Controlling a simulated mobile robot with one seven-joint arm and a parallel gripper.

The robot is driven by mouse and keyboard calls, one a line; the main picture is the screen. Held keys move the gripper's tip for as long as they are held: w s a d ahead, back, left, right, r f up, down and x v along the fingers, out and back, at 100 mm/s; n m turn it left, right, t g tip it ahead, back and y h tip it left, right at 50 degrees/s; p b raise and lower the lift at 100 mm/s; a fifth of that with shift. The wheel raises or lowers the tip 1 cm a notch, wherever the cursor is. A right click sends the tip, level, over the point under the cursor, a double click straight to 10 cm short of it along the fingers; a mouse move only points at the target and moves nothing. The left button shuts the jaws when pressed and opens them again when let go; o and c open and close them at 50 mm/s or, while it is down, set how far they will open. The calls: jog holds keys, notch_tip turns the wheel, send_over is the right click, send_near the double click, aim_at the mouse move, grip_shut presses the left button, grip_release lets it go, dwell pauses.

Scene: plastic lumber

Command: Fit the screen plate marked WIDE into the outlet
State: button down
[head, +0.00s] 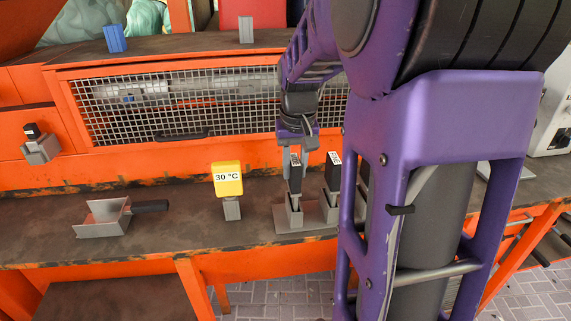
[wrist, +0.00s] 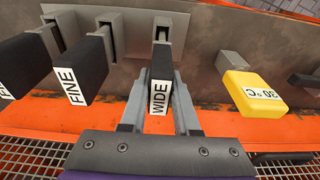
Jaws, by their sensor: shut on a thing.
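The screen plate marked WIDE (wrist: 160,82) has a black handle with a white label. In the wrist view it stands between the two fingers of my gripper (wrist: 158,100), which is shut on its handle. Its lower end is at a slot in a grey holder (wrist: 172,22); I cannot tell how deep it sits. In the head view, my gripper (head: 294,160) is above the plate's black handle (head: 295,178) at the rack (head: 284,224) on the bench. Two plates marked FINE (wrist: 80,65) stand beside it. I cannot identify the outlet for certain.
A yellow 30 °C tag (head: 228,178) stands on a grey post left of the rack. A grey scoop-like tray (head: 100,225) with a black handle lies farther left. A grey fixture with a black top (head: 40,148) is on the orange frame. A mesh guard (head: 180,105) stands behind the bench.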

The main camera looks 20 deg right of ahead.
jog(key=shift+f, duration=0.2)
jog(key=c, duration=0.6)
grip_release()
jog(key=shift+c, duration=0.2)
jog(key=shift+f+b, duration=0.1)
jog(key=shift+b, duration=0.25)
